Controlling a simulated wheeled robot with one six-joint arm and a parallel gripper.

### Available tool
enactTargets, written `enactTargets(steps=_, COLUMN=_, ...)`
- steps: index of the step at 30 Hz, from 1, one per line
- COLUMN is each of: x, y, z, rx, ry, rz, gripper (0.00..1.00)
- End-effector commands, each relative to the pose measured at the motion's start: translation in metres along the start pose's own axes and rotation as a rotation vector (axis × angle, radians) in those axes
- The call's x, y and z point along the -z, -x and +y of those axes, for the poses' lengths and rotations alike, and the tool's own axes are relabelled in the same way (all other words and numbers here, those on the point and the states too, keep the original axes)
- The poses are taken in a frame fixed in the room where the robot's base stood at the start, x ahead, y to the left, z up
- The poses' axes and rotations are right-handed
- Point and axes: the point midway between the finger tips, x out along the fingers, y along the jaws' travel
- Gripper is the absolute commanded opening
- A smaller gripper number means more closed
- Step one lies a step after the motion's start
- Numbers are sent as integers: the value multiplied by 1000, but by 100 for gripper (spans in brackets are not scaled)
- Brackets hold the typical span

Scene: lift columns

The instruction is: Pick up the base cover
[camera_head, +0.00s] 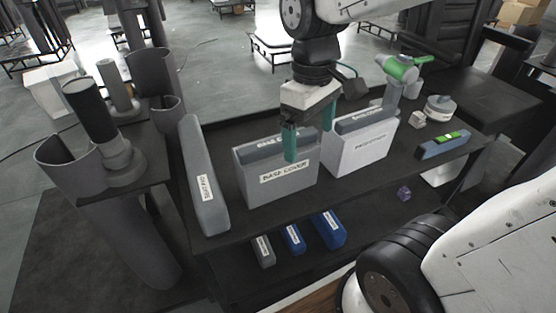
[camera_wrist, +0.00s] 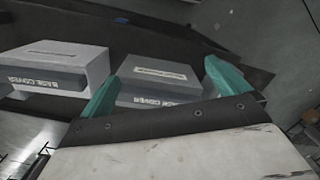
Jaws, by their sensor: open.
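A grey box (camera_head: 282,190) with a BASE COVER label on its front stands on the dark table, and a grey labelled piece (camera_head: 262,146) shows at its top. A paler box (camera_head: 358,154) stands to its right with a similar grey piece (camera_head: 366,122) at its top; its label is too small to read. My gripper (camera_head: 309,144) is open, with teal fingers above and partly in front of the grey box's right end. In the wrist view my open gripper (camera_wrist: 160,72) faces two boxes, a left one (camera_wrist: 68,62) and a right one (camera_wrist: 160,72), both with BASE COVER lettering.
A long grey labelled part (camera_head: 203,180) stands left of the boxes. A green and grey arm-like device (camera_head: 399,72), a round part (camera_head: 439,107) and a blue-grey tool (camera_head: 443,145) lie right. Blue bins (camera_head: 328,229) sit on a lower shelf. Grey tubes (camera_head: 105,125) stand left.

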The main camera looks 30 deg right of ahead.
Motion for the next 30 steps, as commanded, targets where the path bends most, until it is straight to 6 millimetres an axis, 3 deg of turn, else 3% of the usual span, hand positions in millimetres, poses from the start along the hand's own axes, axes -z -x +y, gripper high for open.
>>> enactTargets(steps=3, x=47, y=-10, z=13, rx=10, ry=334, rz=-18, gripper=100)
enactTargets(steps=9, x=98, y=-13, z=27, rx=-17, ry=849, rz=17, gripper=100)
enactTargets(steps=12, x=106, y=-6, z=29, rx=-45, ry=1016, rz=40, gripper=100)
enactTargets(steps=17, x=108, y=-8, z=29, rx=-56, ry=1146, rz=44, gripper=100)
enactTargets(steps=30, x=111, y=-60, z=29, rx=-53, ry=1158, rz=41, gripper=100)
